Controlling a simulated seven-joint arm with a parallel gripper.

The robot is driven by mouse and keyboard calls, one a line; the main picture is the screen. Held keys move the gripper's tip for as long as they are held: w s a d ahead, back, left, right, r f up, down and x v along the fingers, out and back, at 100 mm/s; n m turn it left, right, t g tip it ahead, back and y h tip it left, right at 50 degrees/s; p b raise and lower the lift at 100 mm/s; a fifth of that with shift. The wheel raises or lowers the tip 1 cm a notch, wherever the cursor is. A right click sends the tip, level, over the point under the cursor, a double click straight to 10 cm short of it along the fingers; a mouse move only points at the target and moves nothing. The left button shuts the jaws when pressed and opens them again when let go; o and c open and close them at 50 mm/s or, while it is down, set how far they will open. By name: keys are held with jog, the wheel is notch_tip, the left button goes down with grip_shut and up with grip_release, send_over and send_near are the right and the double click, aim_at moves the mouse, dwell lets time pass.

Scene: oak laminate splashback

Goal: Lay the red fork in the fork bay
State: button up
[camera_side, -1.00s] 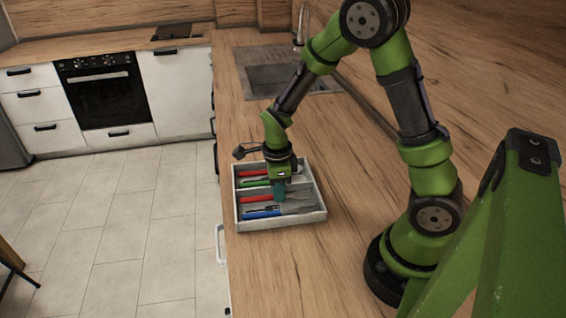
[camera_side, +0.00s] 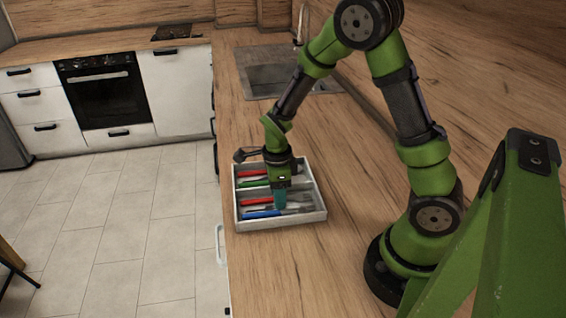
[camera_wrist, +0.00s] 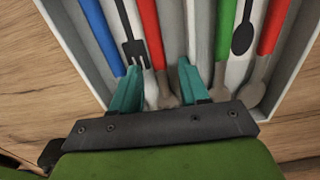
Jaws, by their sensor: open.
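The grey cutlery tray (camera_side: 281,224) lies on the counter, with a divider between two bays. The fork bay, marked by a dark fork sign (camera_wrist: 133,50), is the nearer one in the side view. It holds a red-handled piece (camera_wrist: 150,38) and a blue-handled piece (camera_wrist: 102,38). The red handle also shows in the side view (camera_side: 257,202). My gripper (camera_wrist: 158,76) is open, low over this bay. Its teal fingertips stand on either side of the red piece's lower part. The gripper hides part of that piece, so I cannot tell its head's shape.
The other bay has a spoon sign (camera_wrist: 243,38), a green-handled piece (camera_wrist: 225,32) and another red-handled piece (camera_wrist: 275,25). A sink (camera_side: 275,80) is set into the counter behind. Bare counter lies right of the tray.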

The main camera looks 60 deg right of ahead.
jog(key=shift+r, duration=0.1)
notch_tip(320, 180, up, 17)
dwell(0.4)
jog(key=shift+w, duration=0.1)
jog(key=s+a+r+n+t+y, duration=0.1)
jog(key=s+a+r+n+t, duration=0.2)
jog(key=n, duration=0.8)
jog(key=s+a+r+n+t+y, duration=0.1)
jog(key=s+a+r+n+t, duration=0.2)
jog(key=s+n, duration=0.4)
jog(key=a+n+t, duration=0.1)
jog(key=n, duration=0.4)
jog(key=shift+s+r, duration=0.2)
jog(key=shift+s, duration=0.15)
